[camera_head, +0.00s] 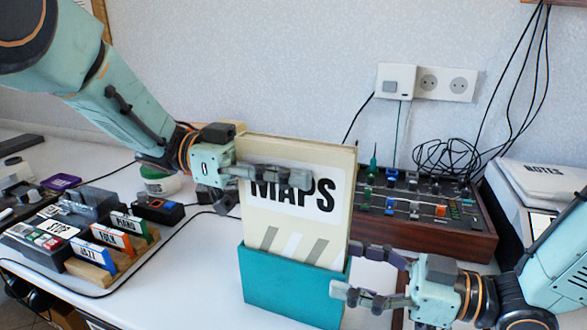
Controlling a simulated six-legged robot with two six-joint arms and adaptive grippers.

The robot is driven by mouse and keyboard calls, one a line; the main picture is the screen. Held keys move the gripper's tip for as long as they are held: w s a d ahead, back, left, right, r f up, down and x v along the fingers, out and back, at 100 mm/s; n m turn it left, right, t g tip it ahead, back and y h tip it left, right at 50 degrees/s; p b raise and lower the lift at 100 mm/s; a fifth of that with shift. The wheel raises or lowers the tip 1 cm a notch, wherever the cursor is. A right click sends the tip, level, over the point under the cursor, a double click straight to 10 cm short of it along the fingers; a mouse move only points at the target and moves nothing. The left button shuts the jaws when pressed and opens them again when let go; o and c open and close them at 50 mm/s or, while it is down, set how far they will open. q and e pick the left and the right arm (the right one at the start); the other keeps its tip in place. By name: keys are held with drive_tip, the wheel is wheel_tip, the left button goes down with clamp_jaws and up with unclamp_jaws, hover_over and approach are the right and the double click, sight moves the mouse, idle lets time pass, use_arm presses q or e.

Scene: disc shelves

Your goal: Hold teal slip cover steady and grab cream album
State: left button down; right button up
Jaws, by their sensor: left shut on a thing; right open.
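The cream album (300,230), marked MAPS, stands nearly upright with its lower part inside the teal slip cover (285,290). Much of the album shows above the cover's rim. My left gripper (285,178) comes in from the left, shut on the upper part of the album. One finger lies across its front, over the top of the lettering; the other is hidden. My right gripper (348,273) is open at the cover's lower right edge. One finger reaches by the right side and one in front; I cannot tell whether they touch the cover.
A mixer with a wooden side (480,240) stands behind on the right, beside a pile of black cables (445,155). A white box marked NOTES (545,180) is at the far right. Divider cards in a wooden holder (92,272) stand at left. White table (185,290) is clear left of the cover.

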drive_tip(key=shift+v, duration=2.15)
